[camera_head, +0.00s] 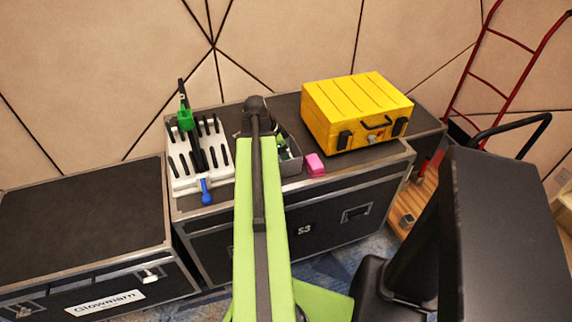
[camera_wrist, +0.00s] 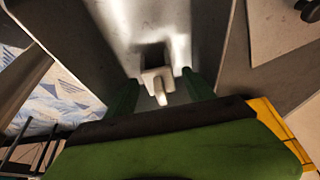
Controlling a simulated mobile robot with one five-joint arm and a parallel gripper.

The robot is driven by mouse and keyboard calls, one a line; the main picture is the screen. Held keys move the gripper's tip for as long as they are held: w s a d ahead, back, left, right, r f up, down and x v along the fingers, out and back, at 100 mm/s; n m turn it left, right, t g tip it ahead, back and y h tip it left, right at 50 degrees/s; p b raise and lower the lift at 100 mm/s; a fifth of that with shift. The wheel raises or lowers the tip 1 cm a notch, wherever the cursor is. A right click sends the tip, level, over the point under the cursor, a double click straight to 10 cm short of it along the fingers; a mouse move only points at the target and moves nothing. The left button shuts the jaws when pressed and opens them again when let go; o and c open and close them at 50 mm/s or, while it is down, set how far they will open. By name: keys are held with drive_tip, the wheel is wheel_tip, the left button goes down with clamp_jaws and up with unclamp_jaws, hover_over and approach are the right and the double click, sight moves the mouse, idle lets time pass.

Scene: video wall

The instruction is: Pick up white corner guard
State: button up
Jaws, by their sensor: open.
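A small white piece that looks like the white corner guard (camera_wrist: 159,79) lies on the grey floor of a bin in the wrist view. My gripper (camera_wrist: 160,84) is open, its two green fingers on either side of the piece. A gap shows on the left; on the right the finger is very close, and I cannot tell whether it touches. In the head view my arm covers the guard and most of my gripper.
The grey bin (camera_head: 291,167) stands on a black flight case (camera_head: 330,200), partly behind my arm. A yellow case (camera_head: 355,105) and a pink block (camera_head: 315,165) are right of it. A white tool rack (camera_head: 185,172) is on the left.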

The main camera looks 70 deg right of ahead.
clamp_jaws()
idle(0.4)
drive_tip(key=shift+r, duration=0.1)
wheel_tip(320, 180, up, 10)
drive_tip(key=p, duration=1)
drive_tip(key=shift+p, duration=0.3)
drive_tip(key=shift+s, duration=0.1)
